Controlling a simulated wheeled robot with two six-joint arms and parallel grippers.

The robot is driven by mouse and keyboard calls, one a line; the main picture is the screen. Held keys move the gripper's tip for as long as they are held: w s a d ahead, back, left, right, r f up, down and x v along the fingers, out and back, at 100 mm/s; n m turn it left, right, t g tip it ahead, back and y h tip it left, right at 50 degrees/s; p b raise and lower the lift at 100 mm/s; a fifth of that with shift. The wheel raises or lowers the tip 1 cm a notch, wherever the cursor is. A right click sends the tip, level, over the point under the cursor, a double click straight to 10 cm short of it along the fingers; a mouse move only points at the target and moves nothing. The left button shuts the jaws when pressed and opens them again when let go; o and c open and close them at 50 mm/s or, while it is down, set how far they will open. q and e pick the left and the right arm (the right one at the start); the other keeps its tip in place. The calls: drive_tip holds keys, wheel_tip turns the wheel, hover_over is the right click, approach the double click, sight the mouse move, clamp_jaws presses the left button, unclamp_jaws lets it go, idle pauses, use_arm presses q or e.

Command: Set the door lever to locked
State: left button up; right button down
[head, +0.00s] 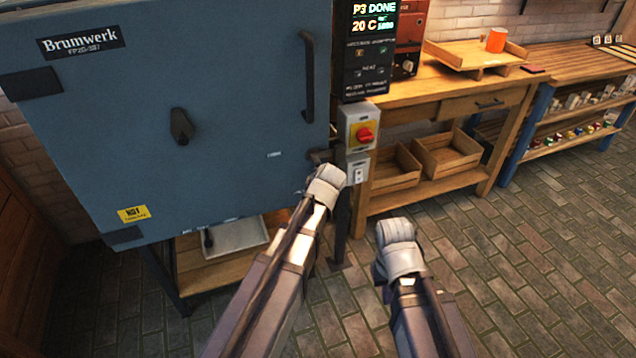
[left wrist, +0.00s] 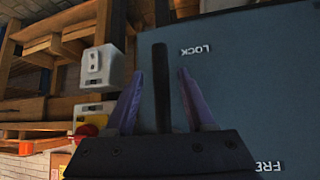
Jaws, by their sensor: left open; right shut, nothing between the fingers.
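The blue kiln door (head: 225,75) appears closed. The dark door lever (left wrist: 161,85) stands between the spread purple fingers of my left gripper (left wrist: 160,72) in the left wrist view. The fingers are open, with a gap on either side of the lever. The LOCK label (left wrist: 197,50) is right of the lever's upper end, and a partly cut-off FREE label (left wrist: 268,167) is at lower right. In the head view my left gripper (head: 326,180) is at the door's lower right edge, its fingertips mostly hidden. My right gripper (head: 396,238) is shut and empty, over the floor.
A red-and-yellow switch box (head: 361,132) and a small grey switch (head: 357,170) are close right of my left gripper. A vertical door handle (head: 309,78) is above it. A wooden workbench (head: 455,95) stands to the right. The brick floor (head: 500,270) is clear.

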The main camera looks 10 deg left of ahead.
use_arm(q)
drive_tip(key=p+v, duration=0.4)
drive_tip(key=v, duration=0.2)
drive_tip(key=shift+r, duration=0.2)
drive_tip(key=shift+s, duration=0.1)
drive_tip(key=s+d+r+m+g+p, duration=0.1)
drive_tip(key=s+d+m+g+p, duration=0.1)
drive_tip(key=s, duration=0.5)
drive_tip(key=s+d+r+m+g+h+p, duration=0.1)
drive_tip(key=s+d+r+m+g+p, duration=0.1)
drive_tip(key=s, duration=0.6)
drive_tip(key=s+d+r+m+g+h+p, duration=0.1)
drive_tip(key=s+d+m+g+p, duration=0.3)
drive_tip(key=s+p, duration=0.3)
drive_tip(key=shift+s+d+r+g, duration=0.3)
drive_tip(key=shift+s+d+r, duration=0.1)
drive_tip(key=shift+s+d, duration=0.45)
drive_tip(key=shift+o, duration=0.4)
drive_tip(key=shift+w, duration=0.15)
